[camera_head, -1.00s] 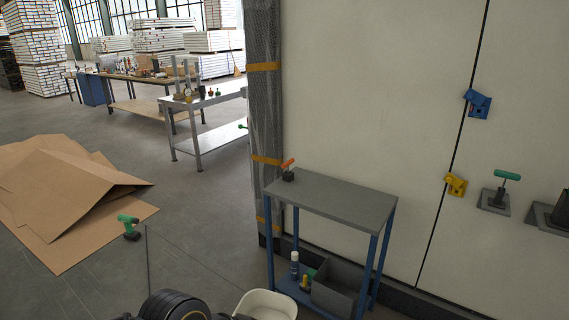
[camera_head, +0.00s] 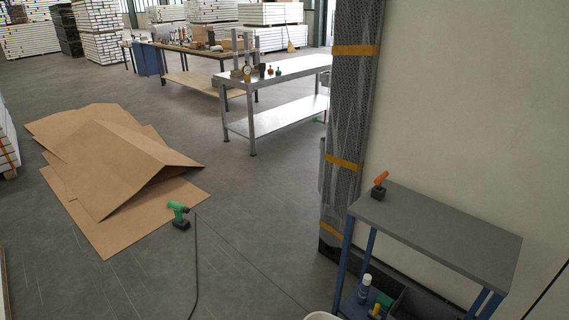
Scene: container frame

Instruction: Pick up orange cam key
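The orange cam key (camera_head: 381,179) stands in a small black holder (camera_head: 378,193) on the left end of the grey top of a small blue-legged table (camera_head: 440,234). Its orange handle tilts up to the right. Neither of my grippers shows in the head view, so nothing is seen near the key.
A wrapped column (camera_head: 350,120) and a pale wall (camera_head: 470,110) stand behind the small table. A metal workbench (camera_head: 270,100) is farther back. Open floor lies left of the small table.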

